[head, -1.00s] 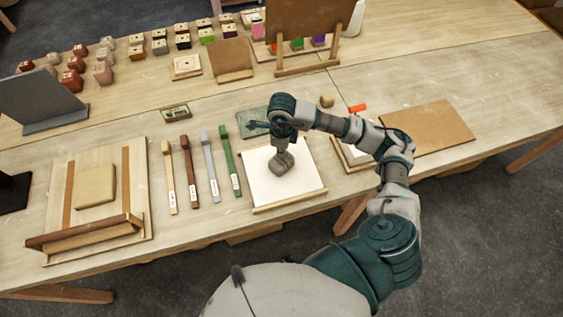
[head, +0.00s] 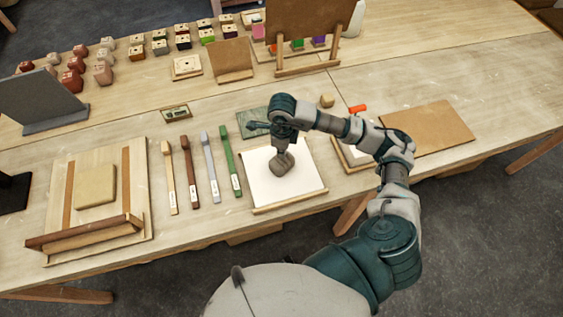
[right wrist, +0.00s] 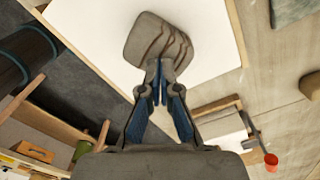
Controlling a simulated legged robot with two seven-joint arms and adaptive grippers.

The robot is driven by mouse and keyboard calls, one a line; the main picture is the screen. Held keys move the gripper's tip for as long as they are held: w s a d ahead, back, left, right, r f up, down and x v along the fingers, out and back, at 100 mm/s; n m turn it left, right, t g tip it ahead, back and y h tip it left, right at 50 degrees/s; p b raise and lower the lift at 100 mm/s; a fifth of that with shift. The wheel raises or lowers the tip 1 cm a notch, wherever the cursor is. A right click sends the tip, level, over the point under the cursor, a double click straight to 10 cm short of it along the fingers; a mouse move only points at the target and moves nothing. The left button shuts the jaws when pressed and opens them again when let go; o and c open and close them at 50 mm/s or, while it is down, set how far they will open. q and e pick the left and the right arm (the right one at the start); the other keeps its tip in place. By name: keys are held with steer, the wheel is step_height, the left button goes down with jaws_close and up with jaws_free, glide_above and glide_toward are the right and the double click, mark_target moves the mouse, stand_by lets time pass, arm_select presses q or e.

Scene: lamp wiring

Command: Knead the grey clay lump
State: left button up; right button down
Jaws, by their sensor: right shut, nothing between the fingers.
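The grey clay lump (head: 281,164) lies on a white board (head: 265,189) with a wooden front strip, near the table's front edge. In the right wrist view the lump (right wrist: 157,42) shows several dark curved grooves on its surface. My right gripper (head: 284,150) points down over the lump in the head view. In the right wrist view its fingertips (right wrist: 160,72) are together at the lump's edge, apparently touching it, with nothing held between them. My left gripper is in neither view.
Several coloured sticks (head: 199,172) lie left of the board. A wooden tray with a tan block (head: 96,186) is further left. A green mat (head: 253,122) lies behind the board, a brown board (head: 428,127) to the right. Small blocks and stands fill the back.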

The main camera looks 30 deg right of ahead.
steer(key=shift+f+b, duration=0.95)
steer(key=shift+f, duration=0.1)
steer(key=shift+r+p, duration=0.65)
steer(key=shift+r, duration=0.5)
steer(key=shift+f, duration=0.2)
steer(key=shift+f+b, duration=1.05)
steer(key=shift+b, duration=0.05)
steer(key=shift+r, duration=0.1)
